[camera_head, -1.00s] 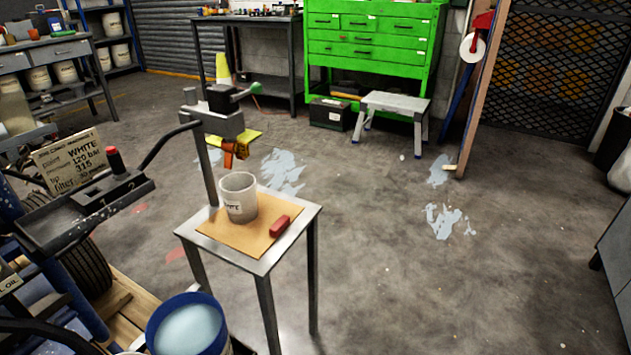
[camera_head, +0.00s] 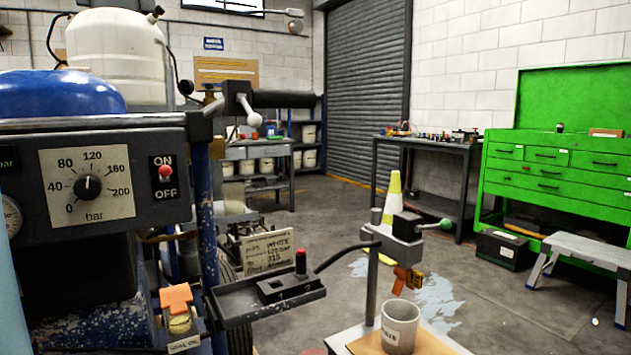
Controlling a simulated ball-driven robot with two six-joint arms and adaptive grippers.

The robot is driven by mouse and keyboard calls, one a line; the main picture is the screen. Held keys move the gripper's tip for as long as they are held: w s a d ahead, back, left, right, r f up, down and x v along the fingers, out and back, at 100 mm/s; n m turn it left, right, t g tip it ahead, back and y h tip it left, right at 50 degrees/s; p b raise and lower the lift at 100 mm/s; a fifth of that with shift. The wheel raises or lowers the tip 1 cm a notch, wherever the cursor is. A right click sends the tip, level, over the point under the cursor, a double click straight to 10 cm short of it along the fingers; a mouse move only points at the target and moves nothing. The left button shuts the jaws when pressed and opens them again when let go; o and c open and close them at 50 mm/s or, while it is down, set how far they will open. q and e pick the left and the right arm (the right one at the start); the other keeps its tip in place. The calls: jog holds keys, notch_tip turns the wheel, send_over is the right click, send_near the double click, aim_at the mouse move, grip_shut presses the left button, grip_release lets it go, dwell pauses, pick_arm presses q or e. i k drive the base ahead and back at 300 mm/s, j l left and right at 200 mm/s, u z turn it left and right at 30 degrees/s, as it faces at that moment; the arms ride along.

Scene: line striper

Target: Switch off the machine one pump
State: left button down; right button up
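The machine's dark control panel (camera_head: 110,222) fills the left of the head view. On it a switch plate (camera_head: 163,191) carries the words ON above and OFF below. Its red-tipped toggle (camera_head: 165,173) stands just below ON, so it looks tipped up towards ON. No number marking it as machine one is readable. To its left is a pressure dial (camera_head: 87,187) marked in bar, its pointer near the top. Neither of my grippers shows in the view.
A small table (camera_head: 440,345) with a grey cup (camera_head: 399,326) stands front right. A green tool cabinet (camera_head: 560,175) is at the far right. Floor between is mostly clear.

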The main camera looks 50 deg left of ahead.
aim_at(164, 171)
jog(key=u, duration=2.85)
